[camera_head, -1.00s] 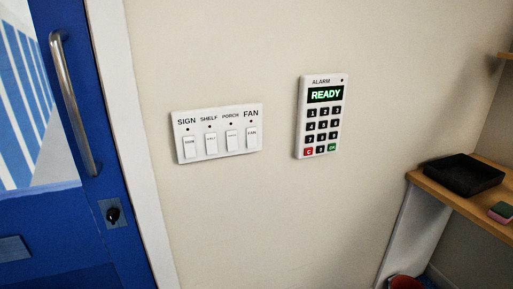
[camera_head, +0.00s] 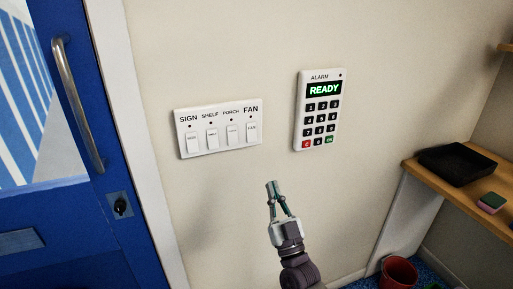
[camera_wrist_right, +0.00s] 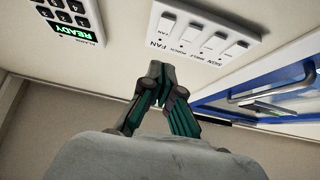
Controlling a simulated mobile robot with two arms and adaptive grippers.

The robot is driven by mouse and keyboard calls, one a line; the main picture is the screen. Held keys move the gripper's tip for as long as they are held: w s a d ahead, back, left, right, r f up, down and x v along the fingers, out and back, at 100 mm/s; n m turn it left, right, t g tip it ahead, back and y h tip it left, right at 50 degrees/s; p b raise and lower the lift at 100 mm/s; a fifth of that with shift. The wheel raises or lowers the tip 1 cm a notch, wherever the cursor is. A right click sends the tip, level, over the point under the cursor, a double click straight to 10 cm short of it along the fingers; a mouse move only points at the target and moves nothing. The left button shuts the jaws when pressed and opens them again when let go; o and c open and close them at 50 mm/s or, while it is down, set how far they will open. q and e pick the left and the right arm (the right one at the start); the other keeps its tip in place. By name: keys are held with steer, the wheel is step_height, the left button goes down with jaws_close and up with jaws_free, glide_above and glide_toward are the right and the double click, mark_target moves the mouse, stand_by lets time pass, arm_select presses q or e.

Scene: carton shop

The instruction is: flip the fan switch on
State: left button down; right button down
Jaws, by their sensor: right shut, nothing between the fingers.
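A white switch panel (camera_head: 218,143) is on the wall, with rockers labelled SIGN, SHELF, PORCH and FAN from left to right. The FAN switch (camera_head: 252,130) is the rightmost rocker, with a small dark dot above it. My right gripper (camera_head: 271,185) is shut and empty, below and slightly right of the FAN switch, apart from the panel. In the right wrist view the panel appears upside down, and the FAN switch (camera_wrist_right: 168,22) lies beyond the shut fingertips (camera_wrist_right: 158,70). My left gripper is not in view.
An alarm keypad (camera_head: 319,112) reading READY is on the wall to the right. A blue door (camera_head: 75,215) with a metal handle (camera_head: 78,105) is at left. A wooden shelf (camera_head: 480,205) at right holds a black tray (camera_head: 456,164). A red bucket (camera_head: 398,272) stands below it.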

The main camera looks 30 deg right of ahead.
mark_target(253, 138)
steer(key=shift+w+f+p+x, duration=0.35)
steer(key=shift+p+x, duration=0.4)
steer(key=shift+x, duration=1.4)
steer(key=shift+w+f+p+x, duration=0.35)
steer(key=shift+p+x, duration=0.45)
steer(key=shift+x, duration=1.35)
steer(key=shift+w+f+p+x, duration=0.15)
steer(key=shift+f+p+x, duration=0.45)
steer(key=shift+x, duration=1.55)
steer(key=shift+d+r, duration=0.1)
steer(key=shift+r, duration=0.05)
steer(key=b, duration=0.1)
steer(key=f+b, duration=0.1)
steer(key=b, duration=0.1)
steer(key=shift+w+d+t, duration=0.1)
steer(key=shift+w+t, duration=0.15)
steer(key=shift+t, duration=0.05)
steer(key=shift+r, duration=0.4)
steer(key=shift+w+p, duration=0.15)
steer(key=shift+p, duration=0.15)
steer(key=shift+f, duration=0.1)
